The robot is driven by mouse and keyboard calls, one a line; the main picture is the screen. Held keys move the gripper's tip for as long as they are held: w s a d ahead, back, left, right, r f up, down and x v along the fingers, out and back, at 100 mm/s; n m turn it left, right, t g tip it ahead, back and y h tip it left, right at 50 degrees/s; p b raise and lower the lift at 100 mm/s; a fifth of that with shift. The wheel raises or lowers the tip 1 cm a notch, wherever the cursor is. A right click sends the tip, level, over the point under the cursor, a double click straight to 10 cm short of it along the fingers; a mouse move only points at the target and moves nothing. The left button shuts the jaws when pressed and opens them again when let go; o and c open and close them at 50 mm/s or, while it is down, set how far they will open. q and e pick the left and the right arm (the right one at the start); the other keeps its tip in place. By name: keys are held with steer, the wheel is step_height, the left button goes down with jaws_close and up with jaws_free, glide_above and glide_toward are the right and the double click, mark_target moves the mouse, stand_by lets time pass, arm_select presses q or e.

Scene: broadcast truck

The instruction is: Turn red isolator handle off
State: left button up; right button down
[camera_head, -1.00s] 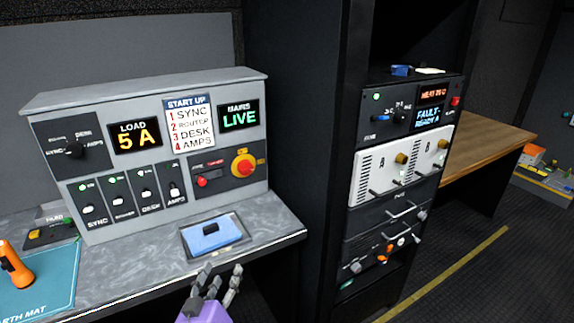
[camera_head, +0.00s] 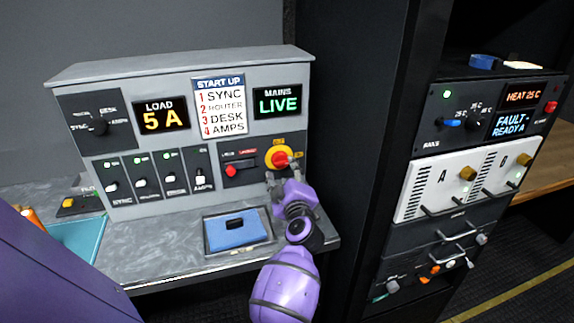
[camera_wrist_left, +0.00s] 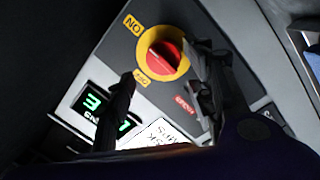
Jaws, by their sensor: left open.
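The red isolator handle (camera_head: 281,159) sits on a round yellow plate at the right of the grey console's front. In the left wrist view the red handle (camera_wrist_left: 164,54) and its yellow ring show clearly, with ON and OFF labels beside the ring. My left gripper (camera_head: 284,176) is open just in front of and below the handle. In the wrist view its two dark fingers (camera_wrist_left: 163,66) stand apart, one on each side of the handle's lower part; contact cannot be told. The mains display (camera_head: 277,101) reads LIVE. My right gripper is not in view.
A smaller red switch (camera_head: 232,170) is left of the isolator. Several toggle switches line the console's lower left. A blue object in a tray (camera_head: 237,230) lies on the worktop below. A dark rack (camera_head: 405,250) with protruding knobs and handles stands to the right.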

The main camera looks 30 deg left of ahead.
mark_target(283, 163)
arm_select(q)
steer(key=x, duration=0.3)
steer(key=shift+w+f, duration=0.1)
steer(key=shift+f, duration=0.1)
steer(key=shift+w+a+r, duration=0.15)
steer(key=shift+w+a, duration=0.35)
steer(key=shift+w, duration=0.05)
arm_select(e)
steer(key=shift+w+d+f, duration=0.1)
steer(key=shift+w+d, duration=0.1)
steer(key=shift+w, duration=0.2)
arm_select(q)
steer(key=shift+c, duration=0.8)
steer(key=c, duration=0.9)
steer(key=shift+r, duration=0.1)
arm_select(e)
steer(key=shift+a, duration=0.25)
